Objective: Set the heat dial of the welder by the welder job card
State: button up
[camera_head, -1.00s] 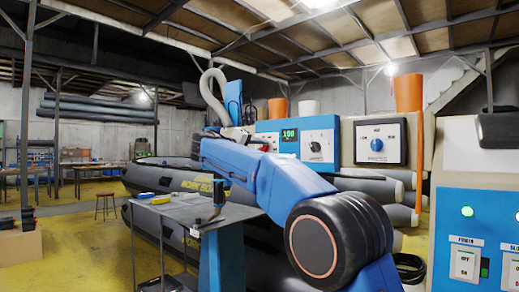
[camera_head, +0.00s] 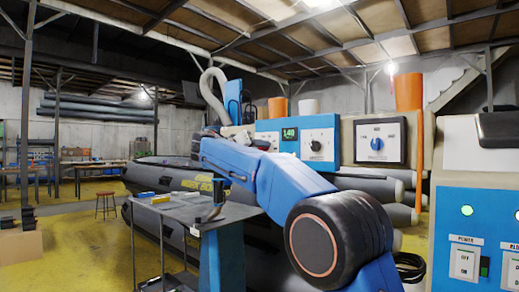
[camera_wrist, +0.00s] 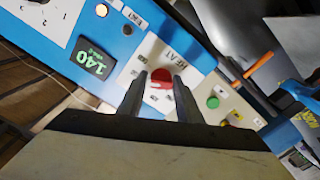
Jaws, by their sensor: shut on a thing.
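The red heat dial (camera_wrist: 160,90) sits on a pale plate marked HEAT on the welder's blue panel (camera_wrist: 120,55). My gripper (camera_wrist: 161,76) is shut on this dial, one dark finger on each side. I cannot make out the welder job card in either view.
A black knob (camera_head: 315,146) is on the panel right of the display, and a blue knob (camera_head: 377,143) is on another unit. A grey cart (camera_head: 200,212) stands below my arm.

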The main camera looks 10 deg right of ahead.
jog(key=shift+f, duration=0.1)
jog(key=o, duration=1)
jog(key=shift+o, duration=0.2)
jog(key=v, duration=1.7)
jog(key=shift+a, duration=0.15)
jog(key=shift+s, duration=0.1)
